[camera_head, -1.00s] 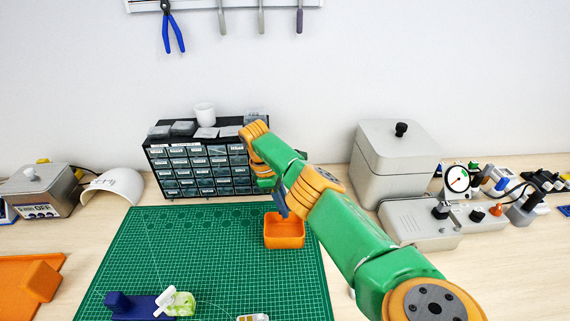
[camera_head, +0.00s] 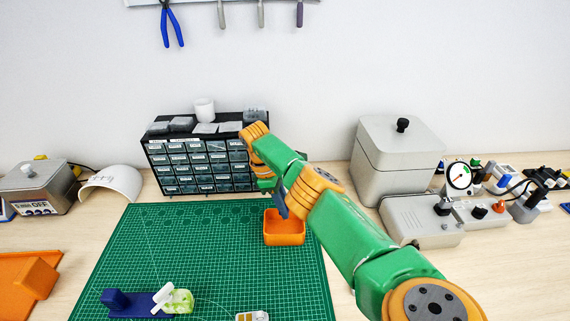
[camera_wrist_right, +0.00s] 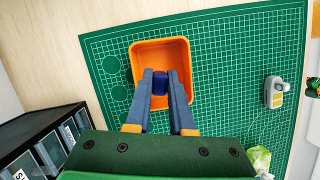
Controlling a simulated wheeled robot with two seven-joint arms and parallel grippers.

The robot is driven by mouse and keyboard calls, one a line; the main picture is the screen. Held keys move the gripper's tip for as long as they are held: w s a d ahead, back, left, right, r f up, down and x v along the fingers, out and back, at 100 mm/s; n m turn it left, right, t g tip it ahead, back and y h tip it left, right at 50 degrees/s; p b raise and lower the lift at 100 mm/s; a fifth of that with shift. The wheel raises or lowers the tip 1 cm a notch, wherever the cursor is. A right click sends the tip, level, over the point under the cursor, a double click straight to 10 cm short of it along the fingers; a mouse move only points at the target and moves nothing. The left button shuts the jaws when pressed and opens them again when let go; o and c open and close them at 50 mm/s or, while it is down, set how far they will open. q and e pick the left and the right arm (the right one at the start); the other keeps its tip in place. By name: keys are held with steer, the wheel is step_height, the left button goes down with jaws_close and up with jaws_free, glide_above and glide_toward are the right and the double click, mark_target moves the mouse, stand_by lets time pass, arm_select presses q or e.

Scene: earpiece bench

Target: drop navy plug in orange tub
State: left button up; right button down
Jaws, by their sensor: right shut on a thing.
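The orange tub (camera_head: 285,239) stands on the green cutting mat, near its far right part. My right gripper (camera_wrist_right: 160,78) is shut on the navy plug (camera_wrist_right: 159,84), which sits between its fingertips. In the right wrist view the plug shows over the inside of the tub (camera_wrist_right: 184,44); its height above the floor of the tub is hard to tell. In the head view the fingers of my right gripper (camera_head: 282,203) point down at the tub's far edge, and the plug is hidden there. My left gripper is not in view.
On the green mat (camera_head: 205,260) lie a navy stand (camera_head: 128,304), a green-and-white earpiece (camera_head: 178,300) and a small grey-white device (camera_head: 251,316). A drawer cabinet (camera_head: 200,167) stands behind. A grey lidded box (camera_head: 393,165) is at right, an orange tray (camera_head: 12,300) at left.

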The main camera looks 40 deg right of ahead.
steer(key=b, duration=0.4)
glide_above(284, 227)
steer(key=shift+s+a+f, duration=0.1)
steer(key=shift+s+f, duration=0.05)
steer(key=shift+f, duration=0.65)
steer(key=shift+s+a+f, duration=0.1)
steer(key=shift+a+f, duration=0.05)
steer(key=shift+f, duration=0.6)
steer(key=shift+s+a+f, duration=0.1)
steer(key=shift+s+f, duration=0.05)
steer(key=shift+f, duration=0.65)
stand_by(0.4)
steer(key=c, duration=0.7)
jaws_free()
